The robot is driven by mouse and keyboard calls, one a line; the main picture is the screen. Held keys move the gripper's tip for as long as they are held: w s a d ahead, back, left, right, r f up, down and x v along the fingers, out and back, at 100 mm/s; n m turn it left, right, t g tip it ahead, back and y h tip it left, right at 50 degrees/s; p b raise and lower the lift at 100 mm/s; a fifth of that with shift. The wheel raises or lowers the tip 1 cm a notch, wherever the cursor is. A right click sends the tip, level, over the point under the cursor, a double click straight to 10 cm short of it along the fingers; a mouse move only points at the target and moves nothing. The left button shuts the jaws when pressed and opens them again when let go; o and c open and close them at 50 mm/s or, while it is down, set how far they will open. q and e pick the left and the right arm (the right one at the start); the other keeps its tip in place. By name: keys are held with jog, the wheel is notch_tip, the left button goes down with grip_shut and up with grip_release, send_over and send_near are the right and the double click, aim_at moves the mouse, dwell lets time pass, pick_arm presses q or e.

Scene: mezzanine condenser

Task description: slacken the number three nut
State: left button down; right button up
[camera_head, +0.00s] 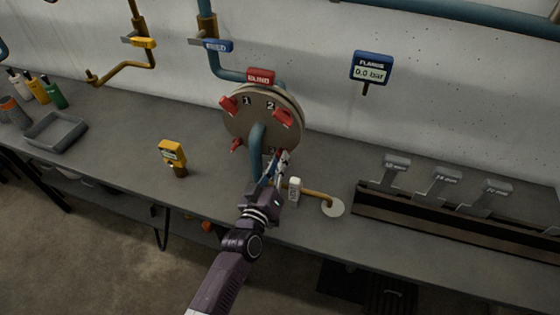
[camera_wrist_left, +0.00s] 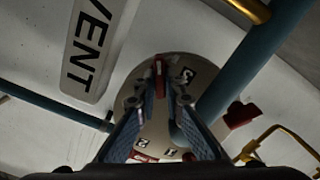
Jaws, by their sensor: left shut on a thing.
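A round grey-brown flange disc (camera_head: 240,128) with printed numbers hangs on a blue pipe at the wall. Red nuts sit around it: one by the 1 (camera_head: 228,105), one by the 2 (camera_head: 283,117) and one at lower left (camera_head: 237,145). My left gripper (camera_head: 279,165) is at the disc's lower right, beside the 3 label (camera_head: 271,150), and is shut on a nut there. Its fingers mostly hide this nut in the head view. In the left wrist view a red part (camera_wrist_left: 158,68) shows at the fingertips, against the disc (camera_wrist_left: 150,125). My right gripper is not in view.
A white vent tag (camera_head: 294,190) stands right of my gripper by a brass pipe. A blue gauge (camera_head: 371,68) reads 0.0 bar. A yellow device (camera_head: 172,154) stands on the bench. A wrench rack (camera_head: 440,215) is at right and a grey tray (camera_head: 54,132) at left.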

pick_arm(q)
jog(key=shift+f+n+b, duration=0.1)
jog(key=shift+n+b, duration=0.25)
jog(key=shift+n, duration=1.85)
jog(key=c, duration=2)
grip_release()
jog(key=shift+a, duration=0.1)
jog(key=v, duration=1.2)
